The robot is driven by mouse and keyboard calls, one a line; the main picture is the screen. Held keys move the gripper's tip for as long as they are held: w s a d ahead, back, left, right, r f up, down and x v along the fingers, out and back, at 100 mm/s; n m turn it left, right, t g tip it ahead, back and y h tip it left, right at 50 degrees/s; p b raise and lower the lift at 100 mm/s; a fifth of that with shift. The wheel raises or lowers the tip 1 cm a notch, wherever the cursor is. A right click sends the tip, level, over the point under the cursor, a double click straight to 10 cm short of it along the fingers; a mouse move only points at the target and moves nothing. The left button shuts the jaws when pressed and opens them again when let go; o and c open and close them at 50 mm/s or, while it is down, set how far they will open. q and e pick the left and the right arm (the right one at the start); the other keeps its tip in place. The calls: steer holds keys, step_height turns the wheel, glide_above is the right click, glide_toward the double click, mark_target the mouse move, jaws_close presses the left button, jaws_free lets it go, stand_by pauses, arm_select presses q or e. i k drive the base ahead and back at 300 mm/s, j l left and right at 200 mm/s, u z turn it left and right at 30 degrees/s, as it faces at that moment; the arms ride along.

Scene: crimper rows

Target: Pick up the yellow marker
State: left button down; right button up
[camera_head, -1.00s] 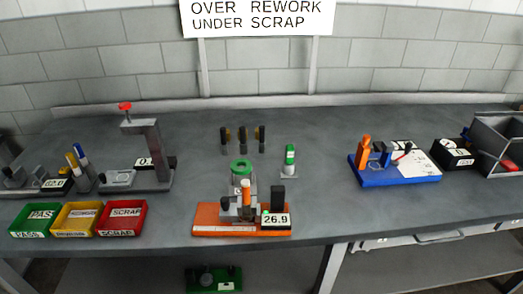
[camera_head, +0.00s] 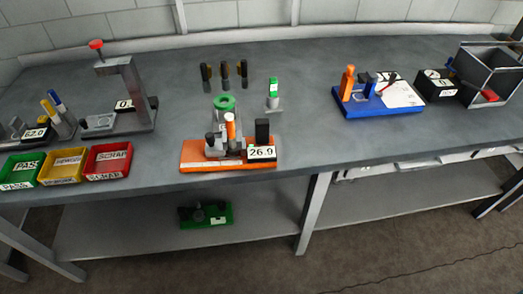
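The yellow marker (camera_head: 49,110) stands tilted in a small grey holder at the left of the bench, beside a blue-capped marker (camera_head: 59,103). Both have pale bodies or caps, too small to tell in detail. Neither of my grippers shows in the head view.
Green PASS (camera_head: 20,170), yellow REWORK (camera_head: 64,167) and red SCRAP (camera_head: 108,160) trays line the front left edge. The grey press (camera_head: 132,90) stands behind. An orange-based fixture (camera_head: 200,154) is mid-bench, a blue-based one (camera_head: 378,108) at right.

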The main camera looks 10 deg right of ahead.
mark_target(45, 104)
steer(key=i+j, duration=0.1)
steer(key=j, duration=0.65)
steer(key=i+j, duration=0.1)
steer(key=j, duration=0.65)
steer(key=i+j, duration=0.1)
steer(key=j, duration=0.65)
steer(key=i+j, duration=0.1)
steer(key=j, duration=1.4)
steer(key=i, duration=0.05)
